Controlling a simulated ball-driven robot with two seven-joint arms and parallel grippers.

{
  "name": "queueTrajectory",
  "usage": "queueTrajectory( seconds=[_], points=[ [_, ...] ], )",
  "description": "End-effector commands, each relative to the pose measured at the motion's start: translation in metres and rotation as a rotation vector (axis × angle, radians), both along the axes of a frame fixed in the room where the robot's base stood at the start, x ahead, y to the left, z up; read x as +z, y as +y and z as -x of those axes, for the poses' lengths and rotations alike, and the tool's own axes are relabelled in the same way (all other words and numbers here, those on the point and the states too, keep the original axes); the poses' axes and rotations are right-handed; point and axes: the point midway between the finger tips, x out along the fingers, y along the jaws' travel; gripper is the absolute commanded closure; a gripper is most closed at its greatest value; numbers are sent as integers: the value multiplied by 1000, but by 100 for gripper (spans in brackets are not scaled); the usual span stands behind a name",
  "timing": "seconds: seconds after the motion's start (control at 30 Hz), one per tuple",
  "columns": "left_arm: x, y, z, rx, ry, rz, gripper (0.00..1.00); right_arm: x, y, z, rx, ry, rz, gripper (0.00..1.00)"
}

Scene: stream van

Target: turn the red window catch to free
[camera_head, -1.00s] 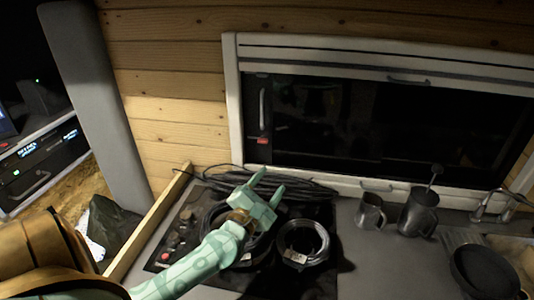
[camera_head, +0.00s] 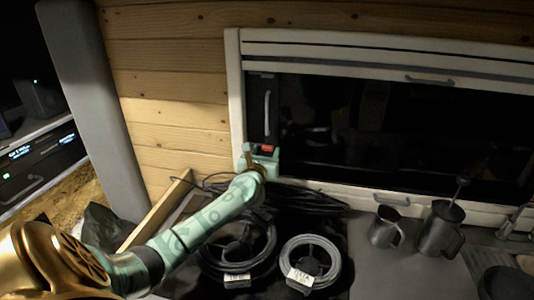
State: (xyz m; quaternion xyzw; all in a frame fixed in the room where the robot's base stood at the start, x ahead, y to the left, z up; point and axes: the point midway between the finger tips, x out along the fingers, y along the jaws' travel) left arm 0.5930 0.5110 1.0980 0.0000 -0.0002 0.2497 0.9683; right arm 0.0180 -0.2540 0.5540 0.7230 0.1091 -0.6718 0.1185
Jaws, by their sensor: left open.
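The red window catch (camera_head: 267,149) is a small red piece low on the left side of the dark window (camera_head: 370,125), below a grey vertical handle (camera_head: 267,113). My left gripper (camera_head: 262,152) is up at the catch, with its mint-green fingers around or just in front of it. The jaws are open. I cannot tell whether a finger touches the catch, and the fingers hide part of the area around it. My right gripper is not in view.
Coiled cables (camera_head: 310,262) lie on the dark counter below. A metal mug (camera_head: 385,228) and a metal jug (camera_head: 438,232) stand at the right. A wooden edge strip (camera_head: 160,208) borders the counter's left side.

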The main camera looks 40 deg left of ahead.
Motion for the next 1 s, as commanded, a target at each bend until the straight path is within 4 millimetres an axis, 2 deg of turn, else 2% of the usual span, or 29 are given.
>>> queueTrajectory(
  seconds=[0.2, 0.47, 0.5, 0.63, 0.67, 1.0],
  points=[
    [-1, 9, -17, -1, 0, 1, 45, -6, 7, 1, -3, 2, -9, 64],
    [0, 10, -18, -1, 0, 0, 45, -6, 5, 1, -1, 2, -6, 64],
    [0, 10, -18, -1, 0, 0, 51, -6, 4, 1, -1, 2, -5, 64],
    [0, 10, -18, -1, 0, 0, 87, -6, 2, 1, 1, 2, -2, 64],
    [0, 10, -18, -1, 0, 0, 90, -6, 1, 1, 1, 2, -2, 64],
    [1, 9, -18, -1, 19, -32, 90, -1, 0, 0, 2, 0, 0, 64]
  ],
)
